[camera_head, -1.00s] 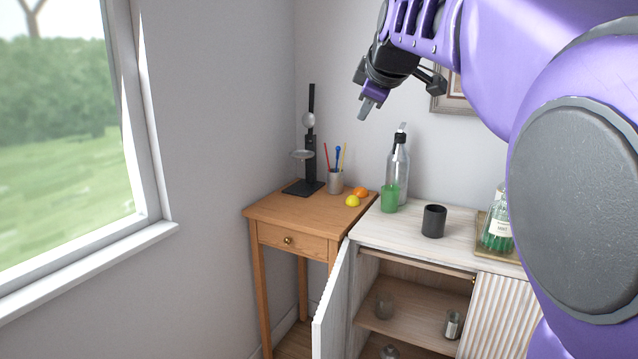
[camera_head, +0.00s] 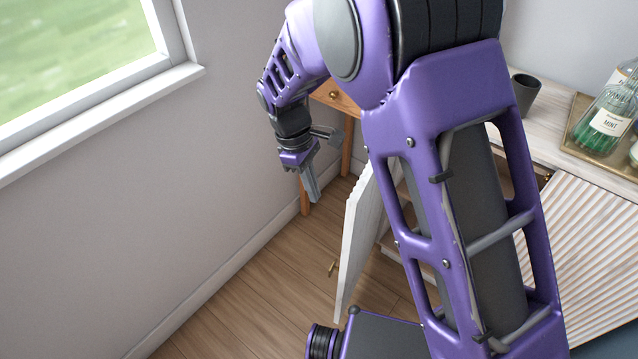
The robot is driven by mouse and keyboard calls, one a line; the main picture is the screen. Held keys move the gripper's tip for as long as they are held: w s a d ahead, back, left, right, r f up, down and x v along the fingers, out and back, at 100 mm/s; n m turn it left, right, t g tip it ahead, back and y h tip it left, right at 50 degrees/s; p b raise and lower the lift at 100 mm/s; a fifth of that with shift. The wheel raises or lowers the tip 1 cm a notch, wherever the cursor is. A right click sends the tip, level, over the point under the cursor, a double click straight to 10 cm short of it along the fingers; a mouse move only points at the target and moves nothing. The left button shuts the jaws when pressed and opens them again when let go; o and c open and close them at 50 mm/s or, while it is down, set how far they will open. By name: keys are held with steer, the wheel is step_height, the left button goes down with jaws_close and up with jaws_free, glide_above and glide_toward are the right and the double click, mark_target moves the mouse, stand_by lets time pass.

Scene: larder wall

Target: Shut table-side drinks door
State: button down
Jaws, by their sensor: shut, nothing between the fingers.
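The table-side drinks door (camera_head: 358,231) is a white panel standing open, swung out from the white cabinet (camera_head: 550,135) toward me. A small brass knob (camera_head: 332,268) shows near its lower left. My gripper (camera_head: 313,190) points down and is shut and empty. In the picture it is just left of the door's upper part, with a small gap between them. I cannot tell its exact depth.
The wooden side table (camera_head: 337,98) stands behind my gripper, mostly hidden. A dark cup (camera_head: 525,93) and a tray (camera_head: 577,142) with a mint bottle (camera_head: 604,125) stand on the cabinet. The fluted right door (camera_head: 590,240) looks closed. The wooden floor (camera_head: 255,300) left of the open door is clear.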

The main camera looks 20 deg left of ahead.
steer(key=d+f+b, duration=0.1)
steer(key=d+f, duration=0.4)
steer(key=f, duration=0.1)
steer(key=shift+s+d+f, duration=0.3)
steer(key=shift+s, duration=0.15)
